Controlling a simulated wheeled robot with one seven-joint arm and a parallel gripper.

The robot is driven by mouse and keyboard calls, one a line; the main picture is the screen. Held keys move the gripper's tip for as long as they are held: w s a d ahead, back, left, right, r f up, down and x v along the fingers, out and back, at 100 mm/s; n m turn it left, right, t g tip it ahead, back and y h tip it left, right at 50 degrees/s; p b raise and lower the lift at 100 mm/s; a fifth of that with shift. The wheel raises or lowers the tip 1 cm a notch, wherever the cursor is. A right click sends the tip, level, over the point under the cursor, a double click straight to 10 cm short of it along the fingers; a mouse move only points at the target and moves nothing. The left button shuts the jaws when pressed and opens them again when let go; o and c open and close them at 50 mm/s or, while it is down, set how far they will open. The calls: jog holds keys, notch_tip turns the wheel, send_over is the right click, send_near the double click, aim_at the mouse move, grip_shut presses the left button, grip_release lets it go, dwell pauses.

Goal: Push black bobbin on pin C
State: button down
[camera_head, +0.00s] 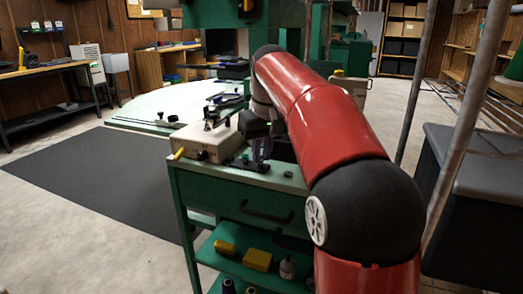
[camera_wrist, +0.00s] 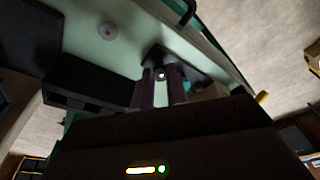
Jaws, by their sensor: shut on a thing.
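My gripper (camera_head: 259,154) points down just above the top of a green cabinet, in front of a small dark stand. In the wrist view my gripper (camera_wrist: 160,92) has its two dark purplish fingers close together, shut on a small dark thing, which looks like the black bobbin (camera_wrist: 160,76). A bright spot shows on it. The dark stand (camera_wrist: 186,62) lies just beyond the fingertips. I cannot make out a pin or a letter C, or tell whether the bobbin touches a pin.
The green cabinet (camera_head: 246,203) also bears a beige box (camera_head: 207,142) left of my gripper. A dark bin (camera_head: 475,200) and metal poles stand at the right. A dark mat (camera_head: 105,180) lies at the left.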

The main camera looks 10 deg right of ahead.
jog(key=shift+f, duration=0.2)
jog(key=c, duration=1.3)
grip_release()
jog(key=p+v, duration=0.2)
jog(key=v, duration=0.5)
jog(key=s+f+t, duration=0.1)
jog(key=s, duration=0.7)
jog(key=s+f, duration=0.6)
jog(key=s+f+m+t, duration=0.1)
jog(key=s+f, duration=0.5)
jog(key=s+f+m+t, duration=0.1)
jog(key=s+f, duration=0.5)
jog(key=shift+s+a+h, duration=0.3)
